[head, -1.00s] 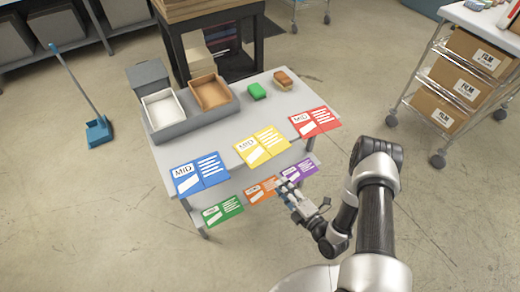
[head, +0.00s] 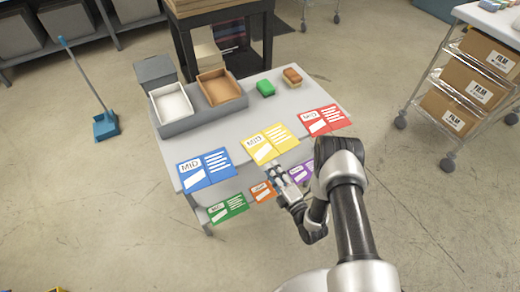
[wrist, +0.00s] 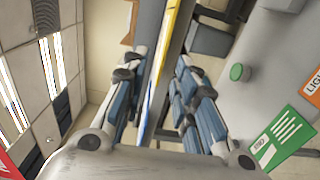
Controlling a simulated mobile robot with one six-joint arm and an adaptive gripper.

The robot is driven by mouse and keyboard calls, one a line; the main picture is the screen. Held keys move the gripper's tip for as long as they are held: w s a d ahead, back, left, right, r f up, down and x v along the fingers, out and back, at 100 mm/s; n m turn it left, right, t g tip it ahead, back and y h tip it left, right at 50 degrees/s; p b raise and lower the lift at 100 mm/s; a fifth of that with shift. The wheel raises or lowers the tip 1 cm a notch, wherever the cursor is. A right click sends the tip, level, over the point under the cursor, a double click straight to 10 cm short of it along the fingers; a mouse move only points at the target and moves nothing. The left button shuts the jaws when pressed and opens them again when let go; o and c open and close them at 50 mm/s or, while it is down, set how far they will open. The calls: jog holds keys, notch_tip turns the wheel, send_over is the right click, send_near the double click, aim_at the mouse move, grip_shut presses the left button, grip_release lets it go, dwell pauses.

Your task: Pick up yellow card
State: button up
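The yellow card (head: 270,144) lies on the grey table top at its front edge, in the middle of the front row. My gripper (head: 274,172) is just in front of this edge, close to the yellow card. In the wrist view my gripper (wrist: 160,95) is open, with its fingers apart on either side of the table edge. A thin yellow strip, apparently the yellow card (wrist: 178,30), shows almost edge-on between and beyond the fingers. I cannot tell whether either finger touches it.
A blue card (head: 205,170) lies left of the yellow one, a red card (head: 324,121) right. Green (head: 228,208), orange (head: 261,191) and purple (head: 301,171) cards lie on the shelf below. A grey holder with white (head: 172,104) and brown (head: 218,88) trays stands behind.

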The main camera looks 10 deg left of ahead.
aim_at(266, 162)
jog(key=b+x, duration=0.1)
jog(key=x, duration=0.4)
jog(key=shift+w+a+f, duration=0.1)
jog(key=shift+a+f, duration=0.05)
jog(key=shift+c, duration=0.4)
grip_shut()
